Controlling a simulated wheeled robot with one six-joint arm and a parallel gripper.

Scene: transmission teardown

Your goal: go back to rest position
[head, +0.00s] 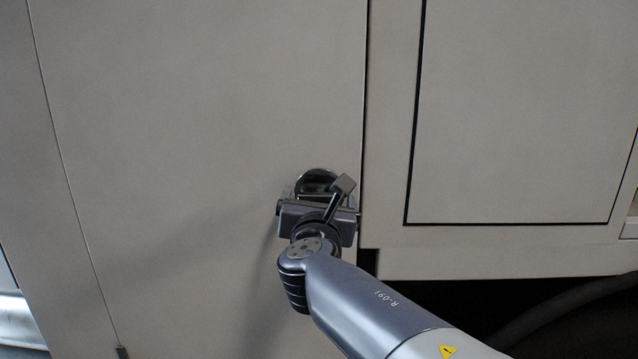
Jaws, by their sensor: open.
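My gripper (320,195) is in the middle of the head view, in front of a large beige panel and close to its right edge. My arm reaches up to it from the lower right. The jaws are open, and their tips are largely hidden behind the gripper body. A round, shiny dark fitting (316,179) on the panel shows just above the gripper. Whether the jaws touch the fitting or the panel cannot be told.
The beige panel (190,130) fills the left and middle. A dark vertical gap separates it from a framed panel (525,110) on the right. Below that frame is a dark opening with a thick dark hose or cable (560,308). A light metallic part shows at lower left.

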